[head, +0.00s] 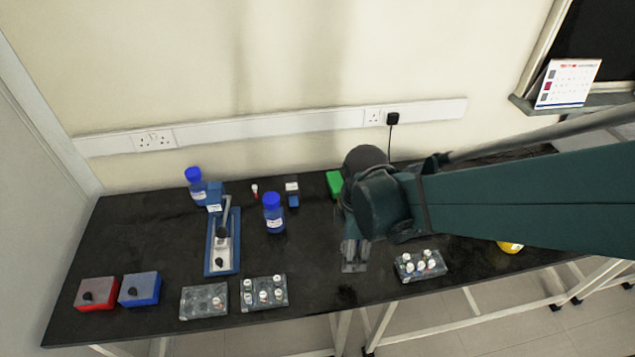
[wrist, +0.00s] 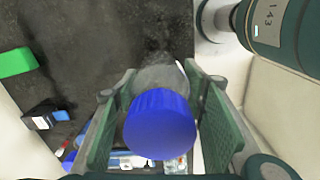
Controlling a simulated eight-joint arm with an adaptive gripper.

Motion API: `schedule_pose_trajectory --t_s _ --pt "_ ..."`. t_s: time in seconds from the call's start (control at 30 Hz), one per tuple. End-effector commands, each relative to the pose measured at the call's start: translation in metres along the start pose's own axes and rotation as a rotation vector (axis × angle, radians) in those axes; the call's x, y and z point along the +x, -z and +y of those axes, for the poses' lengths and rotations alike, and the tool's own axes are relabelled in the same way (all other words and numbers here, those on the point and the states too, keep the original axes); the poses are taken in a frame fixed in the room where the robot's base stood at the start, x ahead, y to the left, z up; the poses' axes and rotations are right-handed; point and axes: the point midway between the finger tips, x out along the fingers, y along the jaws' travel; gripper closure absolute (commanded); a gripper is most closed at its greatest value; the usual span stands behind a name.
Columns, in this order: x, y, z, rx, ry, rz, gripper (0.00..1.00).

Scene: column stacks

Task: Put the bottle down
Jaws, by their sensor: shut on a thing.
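A bottle with a blue cap (wrist: 158,125) sits between the two green jaws of my gripper (wrist: 165,84) in the wrist view. Its greyish clear body (wrist: 160,78) shows beyond the cap, and the jaws are shut on it. In the head view my gripper (head: 356,254) is over the black bench, right of centre, and my arm hides most of what it holds. I cannot tell whether the bottle's base touches the bench. Two other blue-capped bottles stand on the bench, one at the back left (head: 197,188) and one nearer the middle (head: 273,214).
A blue-edged device (head: 222,245) stands left.

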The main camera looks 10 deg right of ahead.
Motion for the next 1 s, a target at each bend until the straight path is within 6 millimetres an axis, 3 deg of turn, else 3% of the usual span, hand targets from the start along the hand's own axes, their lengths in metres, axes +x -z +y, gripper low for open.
schedule_pose_trajectory --t_s 0.27,1.0 --pt "-0.008 0.011 0.03 0.005 0.0 0.0 0.79" --pt "-0.015 0.058 0.147 0.033 0.0 0.0 0.79"
